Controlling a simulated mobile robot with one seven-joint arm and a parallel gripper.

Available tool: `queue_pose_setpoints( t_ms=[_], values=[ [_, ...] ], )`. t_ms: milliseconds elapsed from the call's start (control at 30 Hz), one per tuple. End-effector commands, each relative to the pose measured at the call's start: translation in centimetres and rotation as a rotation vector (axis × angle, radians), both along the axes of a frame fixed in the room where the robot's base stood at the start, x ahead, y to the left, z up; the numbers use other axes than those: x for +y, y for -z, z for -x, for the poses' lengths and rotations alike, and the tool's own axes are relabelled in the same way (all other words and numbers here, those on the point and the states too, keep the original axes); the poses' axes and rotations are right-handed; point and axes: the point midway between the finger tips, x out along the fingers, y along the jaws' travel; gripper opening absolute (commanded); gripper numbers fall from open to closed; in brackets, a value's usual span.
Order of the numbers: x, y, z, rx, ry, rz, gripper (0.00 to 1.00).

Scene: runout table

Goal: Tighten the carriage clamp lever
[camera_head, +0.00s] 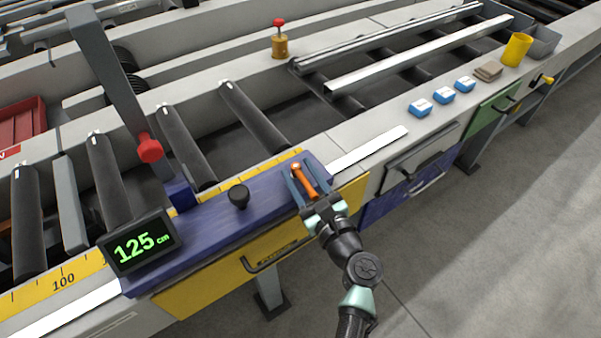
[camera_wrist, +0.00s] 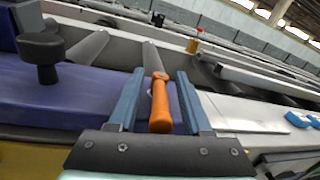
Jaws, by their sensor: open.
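The carriage (camera_head: 215,218) is a blue block on the runout table's front rail. Its clamp lever (camera_head: 304,180) is orange and stands on the right end of the carriage. My gripper (camera_head: 303,184) is open, with one finger on each side of the lever. In the wrist view the lever (camera_wrist: 160,105) lies between the two blue fingers (camera_wrist: 158,100), nearer the right one. The lever's foot is partly hidden.
A black knob (camera_head: 239,195) and a display reading 125 cm (camera_head: 140,242) sit left on the carriage. Blue boxes (camera_head: 420,107) and a yellow cup (camera_head: 516,49) stand on the right rail. The floor in front is clear.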

Motion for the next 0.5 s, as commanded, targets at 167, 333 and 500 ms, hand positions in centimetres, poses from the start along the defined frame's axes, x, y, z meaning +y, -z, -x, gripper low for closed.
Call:
queue_pose_setpoints(
  t_ms=[167,333,500],
  values=[
    [0.02,-0.01,-0.01,0.0,0.0,0.001,0.49],
    [0.01,-0.03,-0.01,0.0,0.0,0.001,0.24],
    [0.02,-0.02,0.01,0.0,-0.001,0.001,0.0]
  ],
)
